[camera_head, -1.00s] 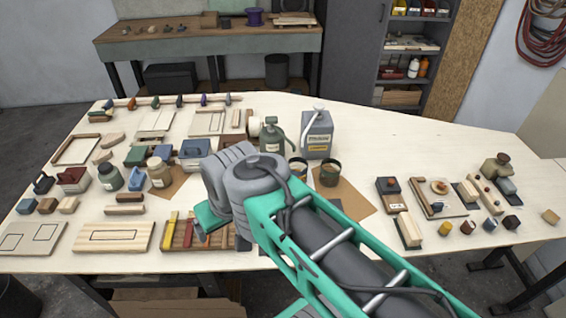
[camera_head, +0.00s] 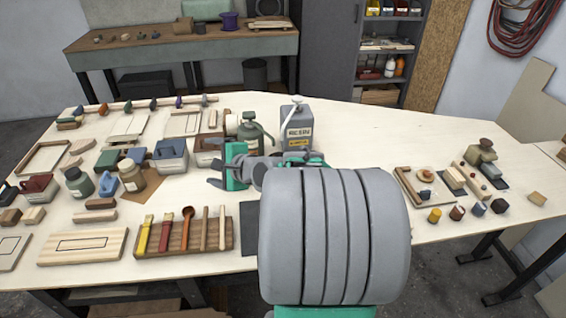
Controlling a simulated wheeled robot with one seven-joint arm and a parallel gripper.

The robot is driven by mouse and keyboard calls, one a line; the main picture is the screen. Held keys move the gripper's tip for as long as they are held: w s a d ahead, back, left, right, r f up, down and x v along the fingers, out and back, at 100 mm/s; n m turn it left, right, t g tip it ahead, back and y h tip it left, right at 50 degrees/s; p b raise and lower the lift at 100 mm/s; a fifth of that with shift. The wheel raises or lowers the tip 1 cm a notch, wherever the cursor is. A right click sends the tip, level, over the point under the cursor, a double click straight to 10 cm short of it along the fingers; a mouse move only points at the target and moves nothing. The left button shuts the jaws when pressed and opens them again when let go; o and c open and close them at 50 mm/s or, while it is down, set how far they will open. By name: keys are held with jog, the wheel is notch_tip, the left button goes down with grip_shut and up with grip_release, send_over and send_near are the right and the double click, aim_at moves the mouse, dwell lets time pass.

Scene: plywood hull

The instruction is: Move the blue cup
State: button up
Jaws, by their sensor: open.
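A small blue-grey cup (camera_head: 478,208) stands upright near the right front of the plywood table. It is in a row between a brown cup (camera_head: 456,213) and a dark block-like piece (camera_head: 500,206). A dark blue piece (camera_head: 425,195) on the wooden tray may also be a cup; it is too small to tell. My gripper (camera_head: 214,174) is over the table left of the middle, pointing left, with its fingers apart and nothing seen between them. It is far to the left of the cups. My large grey arm link hides the table's front middle.
A yellow cup (camera_head: 434,215) stands left of the brown one. The wooden tray (camera_head: 408,190) lies behind them. A brush rack (camera_head: 183,238) is at the front left. The back right tabletop is clear.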

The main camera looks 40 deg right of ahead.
jog(key=s+d+m+t+h+b, duration=0.4)
jog(key=d+m+h, duration=0.3)
jog(key=d+m, duration=1)
jog(key=shift+m, duration=0.7)
jog(key=f, duration=0.1)
jog(key=s+d+f, duration=0.2)
jog(key=f, duration=0.1)
jog(key=shift+s+d+f, duration=0.1)
jog(key=shift+s+d, duration=0.1)
jog(key=shift+s, duration=0.05)
jog(key=shift+f, duration=0.1)
notch_tip(320, 180, down, 8)
jog(key=b, duration=0.2)
jog(key=shift+f+b, duration=0.2)
jog(key=shift+b, duration=0.1)
jog(key=p+x, duration=0.1)
jog(key=x, duration=0.5)
jog(key=shift+w+r, duration=0.15)
jog(key=shift+r, duration=0.05)
jog(key=shift+w+d+p, duration=0.25)
jog(key=shift+w+p, duration=0.05)
jog(key=shift+w, duration=0.3)
